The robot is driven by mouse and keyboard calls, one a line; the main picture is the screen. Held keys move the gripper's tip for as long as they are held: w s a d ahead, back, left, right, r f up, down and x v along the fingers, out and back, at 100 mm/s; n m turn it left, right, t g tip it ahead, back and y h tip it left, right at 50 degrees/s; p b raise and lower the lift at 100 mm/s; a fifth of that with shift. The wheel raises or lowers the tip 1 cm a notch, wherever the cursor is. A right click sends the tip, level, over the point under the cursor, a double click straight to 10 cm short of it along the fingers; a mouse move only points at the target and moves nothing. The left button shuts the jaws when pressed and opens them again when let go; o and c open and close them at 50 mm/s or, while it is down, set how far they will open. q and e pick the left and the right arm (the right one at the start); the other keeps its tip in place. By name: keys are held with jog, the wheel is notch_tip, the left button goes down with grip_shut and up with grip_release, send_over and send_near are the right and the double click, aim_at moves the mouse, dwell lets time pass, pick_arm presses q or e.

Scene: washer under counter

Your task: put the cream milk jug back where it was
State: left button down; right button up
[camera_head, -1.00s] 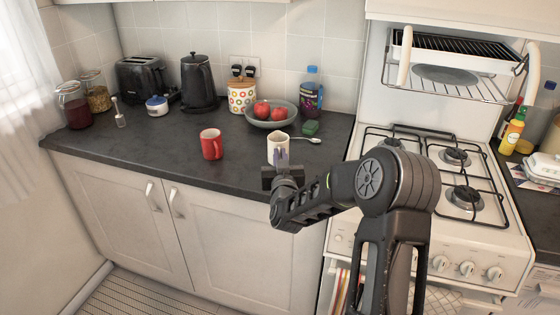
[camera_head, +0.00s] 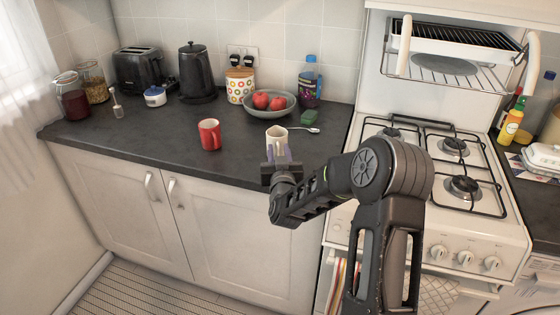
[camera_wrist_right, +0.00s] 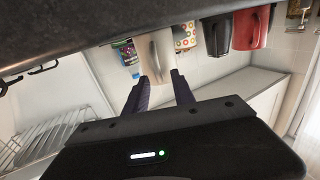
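The cream milk jug (camera_head: 276,134) stands upright on the dark counter, near its front edge and right of the red mug. My right gripper (camera_head: 279,153) is in front of the jug in the head view, and its fingers hide the jug's lower part. In the right wrist view the jug (camera_wrist_right: 156,48) appears upside down, its handle facing me. The two purple-grey fingers of my right gripper (camera_wrist_right: 162,88) are spread apart, their tips near the jug, with no grip on it visible. My left gripper is not in view.
A red mug (camera_head: 209,134) stands left of the jug. Behind are a fruit bowl (camera_head: 270,107), a green sponge (camera_head: 308,118), a spoon (camera_head: 304,129) and a dotted canister (camera_head: 240,86). The gas cooker (camera_head: 440,210) is on the right. The counter's front left is clear.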

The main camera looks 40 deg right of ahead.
jog(key=b+v, duration=0.2)
jog(key=v, duration=0.9)
jog(key=shift+s, duration=0.3)
jog(key=shift+a, duration=0.15)
jog(key=s+a+f+n+g+y, duration=0.25)
jog(key=a+f+y, duration=0.25)
jog(key=a+f, duration=0.7)
jog(key=s+a+f+n+g+y, duration=0.1)
jog(key=a+f+g+y, duration=0.3)
jog(key=a+f, duration=0.75)
jog(key=s+a+f+g+y, duration=0.1)
jog(key=s+a+f+g, duration=0.1)
jog(key=s+a+f, duration=0.2)
jog(key=s+a+f+n+g+y, duration=0.1)
jog(key=s+a+f+g+y, duration=0.1)
jog(key=s+f, duration=0.4)
jog(key=s+a+f+g+y, duration=0.2)
jog(key=s+a+f+g, duration=0.2)
jog(key=s, duration=0.8)
jog(key=shift+a+f, duration=0.65)
jog(key=shift+a, duration=0.6)
jog(key=shift+w, duration=0.1)
